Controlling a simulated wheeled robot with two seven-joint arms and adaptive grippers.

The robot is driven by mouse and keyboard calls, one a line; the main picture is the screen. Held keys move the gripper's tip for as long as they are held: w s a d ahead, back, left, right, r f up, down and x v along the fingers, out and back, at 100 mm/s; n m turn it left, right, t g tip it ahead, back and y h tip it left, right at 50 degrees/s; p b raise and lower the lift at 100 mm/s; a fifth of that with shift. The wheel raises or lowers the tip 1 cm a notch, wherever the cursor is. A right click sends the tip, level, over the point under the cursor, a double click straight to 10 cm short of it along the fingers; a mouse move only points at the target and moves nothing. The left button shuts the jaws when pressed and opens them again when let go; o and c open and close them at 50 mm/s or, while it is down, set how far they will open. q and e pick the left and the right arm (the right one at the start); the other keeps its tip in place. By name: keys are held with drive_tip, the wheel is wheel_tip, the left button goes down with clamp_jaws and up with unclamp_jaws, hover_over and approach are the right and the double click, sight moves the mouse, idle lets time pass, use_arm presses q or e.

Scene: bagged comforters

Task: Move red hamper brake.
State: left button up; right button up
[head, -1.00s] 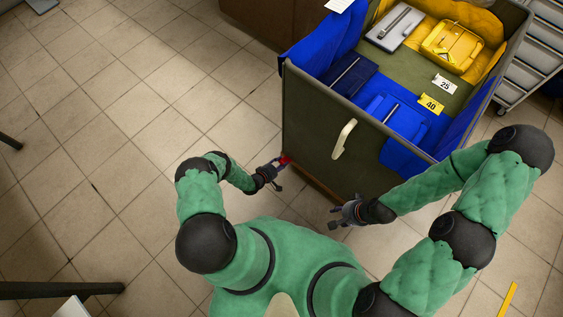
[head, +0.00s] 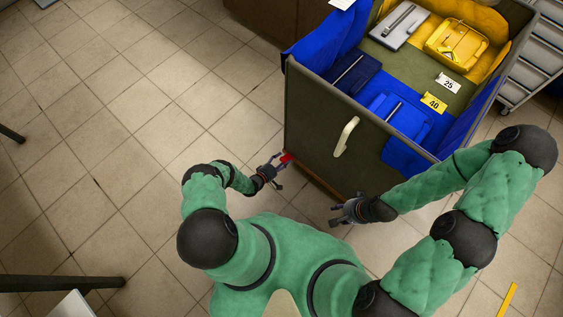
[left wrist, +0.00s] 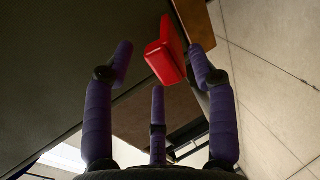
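The red hamper brake (head: 287,158) is a small red block low at the near left corner of the dark green hamper (head: 310,125). My left gripper (head: 279,165) is beside the brake, with its fingers spread. In the left wrist view the brake (left wrist: 165,55) shows between the tips of the spread purple fingers, nearer the right one; I cannot tell if any finger touches it. My right gripper (head: 335,212) is open and empty near the hamper's lower front edge.
The hamper holds blue and yellow bagged items and number cards. A cream handle (head: 346,136) sticks out of its near side. A grey drawer cart (head: 535,50) stands at the far right. The tiled floor (head: 130,120) to the left is mostly clear.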

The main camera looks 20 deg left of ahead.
use_arm(q)
drive_tip(key=shift+s, duration=0.15)
drive_tip(key=v, duration=1.2)
